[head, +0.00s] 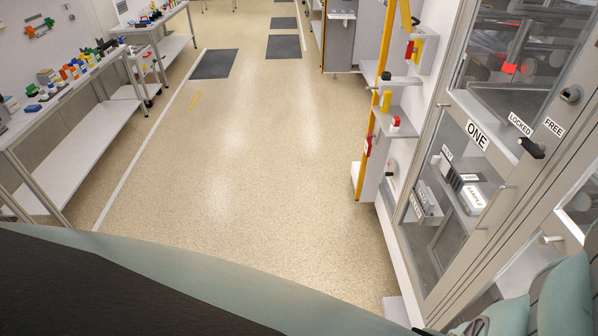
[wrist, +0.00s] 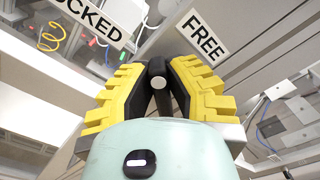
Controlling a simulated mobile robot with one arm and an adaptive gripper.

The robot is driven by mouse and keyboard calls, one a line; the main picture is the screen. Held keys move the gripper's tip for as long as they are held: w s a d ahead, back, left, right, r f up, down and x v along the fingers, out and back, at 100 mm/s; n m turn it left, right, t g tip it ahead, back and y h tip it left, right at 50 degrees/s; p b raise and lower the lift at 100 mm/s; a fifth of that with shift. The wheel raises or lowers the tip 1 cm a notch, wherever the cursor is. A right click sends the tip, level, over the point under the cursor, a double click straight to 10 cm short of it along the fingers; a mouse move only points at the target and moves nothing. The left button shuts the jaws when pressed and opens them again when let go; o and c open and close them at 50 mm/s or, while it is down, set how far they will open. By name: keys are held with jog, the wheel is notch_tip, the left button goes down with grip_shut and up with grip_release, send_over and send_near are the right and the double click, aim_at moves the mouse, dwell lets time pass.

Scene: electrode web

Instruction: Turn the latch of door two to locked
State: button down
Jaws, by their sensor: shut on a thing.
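In the wrist view, my gripper (wrist: 157,73) has its yellow-backed black fingers closed on either side of a black latch handle (wrist: 160,92) with a light round spot on it. A LOCKED label (wrist: 90,15) is up to the left of the handle and a FREE label (wrist: 205,36) is up to the right, nearer to it. No door number shows in this view. The fingers partly hide the handle, so I cannot tell its exact setting. In the head view my gripper is out of frame.
A white bench (head: 60,100) with small parts is at left. The speckled floor (head: 240,190) between is clear.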

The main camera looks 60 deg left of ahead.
jog(key=n+b, duration=0.1)
jog(key=f+n+b, duration=0.1)
jog(key=n+b, duration=0.2)
jog(key=shift+w+a+f+n, duration=0.15)
jog(key=shift+a+n, duration=0.1)
jog(key=shift+n, duration=0.05)
jog(key=shift+f+n+b, duration=0.1)
jog(key=shift+n+b, duration=1.4)
jog(key=shift+b, duration=0.15)
jog(key=c, duration=1)
grip_release()
jog(key=shift+o, duration=0.2)
jog(key=v, duration=1.2)
jog(key=shift+d, duration=0.15)
